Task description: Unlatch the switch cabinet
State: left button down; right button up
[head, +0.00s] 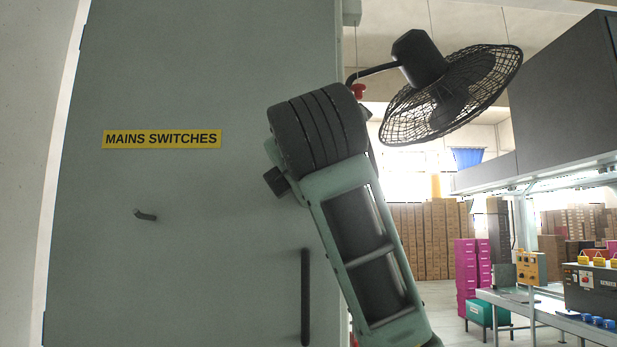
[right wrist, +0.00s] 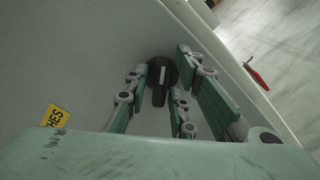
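The grey switch cabinet (head: 200,75) fills the left of the head view and carries a yellow MAINS SWITCHES label (head: 162,139). In the right wrist view a round black latch knob (right wrist: 160,72) with a pale stripe and a downward grip sits on the cabinet face (right wrist: 75,65). My right gripper (right wrist: 157,98) is open, its green fingers on both sides of the knob. I cannot tell whether they touch it. In the head view my right arm stands before the cabinet's right edge and hides the knob and gripper. My left gripper is not in view.
The cabinet door also bears a small dark hook (head: 145,215) and a long black upright handle (head: 305,297). A caged fan (head: 455,90) hangs at upper right. A workbench (head: 545,310) with control boxes stands at right. A red object (right wrist: 258,78) shows beyond the cabinet edge.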

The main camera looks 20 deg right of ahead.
jog(key=shift+s, duration=0.1)
grip_shut()
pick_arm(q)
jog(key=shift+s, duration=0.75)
pick_arm(e)
jog(key=shift+f, duration=0.1)
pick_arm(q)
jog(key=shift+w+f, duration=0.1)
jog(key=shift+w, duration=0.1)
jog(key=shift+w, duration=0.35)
pick_arm(e)
jog(key=shift+f+m, duration=0.1)
jog(key=shift+m, duration=0.2)
pick_arm(q)
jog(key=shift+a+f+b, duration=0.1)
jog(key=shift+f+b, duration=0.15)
jog(key=shift+b, duration=0.1)
pick_arm(e)
jog(key=shift+f+m, duration=0.1)
jog(key=shift+m, duration=0.4)
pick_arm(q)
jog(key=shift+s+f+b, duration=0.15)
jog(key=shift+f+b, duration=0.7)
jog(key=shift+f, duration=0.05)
pick_arm(e)
jog(key=shift+f+m, duration=0.15)
jog(key=shift+m, duration=2.65)
